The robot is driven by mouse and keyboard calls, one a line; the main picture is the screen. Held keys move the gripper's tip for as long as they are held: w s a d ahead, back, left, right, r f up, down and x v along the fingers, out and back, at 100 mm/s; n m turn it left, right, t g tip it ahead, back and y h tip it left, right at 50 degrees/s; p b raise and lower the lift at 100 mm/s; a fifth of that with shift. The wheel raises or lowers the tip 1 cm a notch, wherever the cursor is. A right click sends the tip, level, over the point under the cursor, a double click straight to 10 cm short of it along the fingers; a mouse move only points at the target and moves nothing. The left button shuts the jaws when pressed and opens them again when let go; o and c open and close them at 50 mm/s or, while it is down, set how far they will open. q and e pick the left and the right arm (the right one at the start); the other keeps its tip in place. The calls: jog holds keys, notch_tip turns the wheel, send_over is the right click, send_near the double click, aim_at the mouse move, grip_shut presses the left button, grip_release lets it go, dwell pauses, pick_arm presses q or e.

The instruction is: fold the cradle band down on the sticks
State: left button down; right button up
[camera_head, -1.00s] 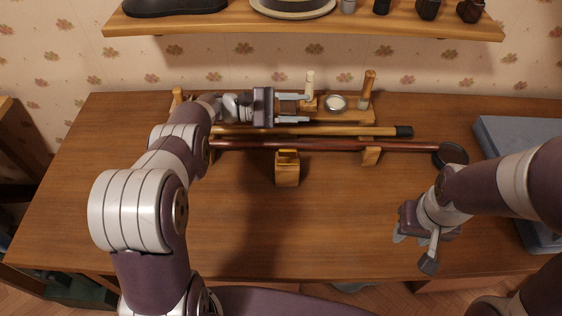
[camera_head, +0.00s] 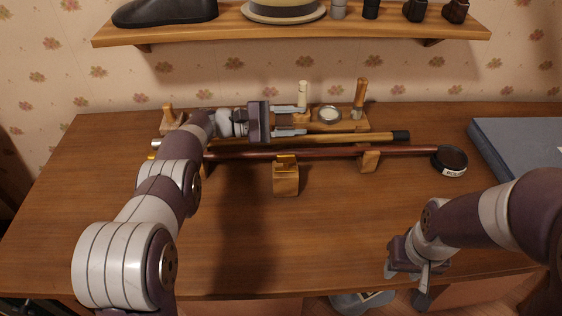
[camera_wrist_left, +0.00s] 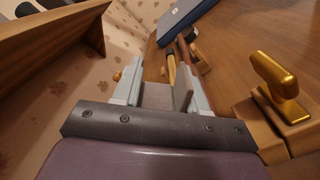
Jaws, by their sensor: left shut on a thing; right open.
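Two sticks lie side by side across the desk: a yellow one with a black end (camera_head: 355,139) and a dark red one (camera_head: 330,152). Wooden supports (camera_head: 370,160) carry them. A small wooden block with a brass-coloured top (camera_head: 286,178) stands in front of the sticks; its brass piece shows large in the left wrist view (camera_wrist_left: 276,76). My left gripper (camera_head: 303,120) reaches in from the left behind the sticks, beside the rear wooden rack. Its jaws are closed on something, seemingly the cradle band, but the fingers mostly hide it. My right gripper (camera_head: 405,284) is open and empty near the front edge.
The rear rack (camera_head: 345,125) has upright pegs (camera_head: 360,92) and a small round silver dish (camera_head: 328,114). A dark round tin (camera_head: 450,161) sits by the red stick's right end. A grey-blue case (camera_head: 515,150) is at right. A shelf (camera_head: 290,30) overhangs. The front middle desk is clear.

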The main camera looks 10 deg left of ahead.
pick_arm(q)
jog(key=shift+r, duration=0.1)
jog(key=c, duration=0.8)
grip_release()
jog(key=shift+o, duration=0.2)
jog(key=shift+s, duration=0.1)
pick_arm(e)
jog(key=shift+s, duration=0.1)
